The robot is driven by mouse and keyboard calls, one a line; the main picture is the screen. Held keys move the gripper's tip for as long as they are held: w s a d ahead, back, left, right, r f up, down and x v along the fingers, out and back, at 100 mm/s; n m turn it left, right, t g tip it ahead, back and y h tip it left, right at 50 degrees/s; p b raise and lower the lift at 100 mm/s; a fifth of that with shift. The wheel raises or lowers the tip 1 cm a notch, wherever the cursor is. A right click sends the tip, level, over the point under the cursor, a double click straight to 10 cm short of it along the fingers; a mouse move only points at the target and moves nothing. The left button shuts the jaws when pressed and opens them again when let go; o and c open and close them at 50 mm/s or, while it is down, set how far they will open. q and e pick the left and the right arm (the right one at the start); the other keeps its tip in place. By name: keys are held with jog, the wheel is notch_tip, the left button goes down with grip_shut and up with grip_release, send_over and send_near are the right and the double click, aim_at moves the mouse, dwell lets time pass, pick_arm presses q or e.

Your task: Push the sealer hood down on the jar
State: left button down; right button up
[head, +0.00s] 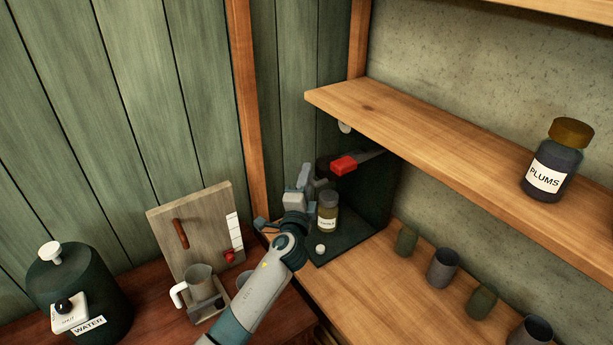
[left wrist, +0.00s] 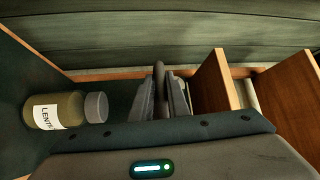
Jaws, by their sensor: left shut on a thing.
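The jar (head: 327,213), with a pale label and a grey lid, stands upright on the dark green sealer base (head: 345,240). In the left wrist view the jar (left wrist: 58,110) appears sideways, its label partly reading LENT. My left gripper (head: 308,183) is beside and above the jar's lid, close to the sealer. In the left wrist view its fingers (left wrist: 168,92) are shut on a grey part, seemingly of the sealer hood, mostly hidden between them. A dark shape and a lever with a red grip (head: 344,165) show above the jar. My right gripper is not in view.
A wooden shelf (head: 420,130) overhangs the sealer's right side and bears a PLUMS jar (head: 556,165). Several cups, such as a grey one (head: 442,268), stand on the lower shelf. A WATER urn (head: 75,290) and a white-handled mug (head: 200,285) are at left.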

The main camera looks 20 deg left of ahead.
pick_arm(q)
notch_tip(320, 180, down, 9)
jog(key=b, duration=0.8)
jog(key=shift+r+b, duration=0.15)
jog(key=shift+b, duration=0.2)
jog(key=c, duration=1.8)
grip_release()
jog(key=shift+o, duration=0.2)
jog(key=shift+s, duration=0.15)
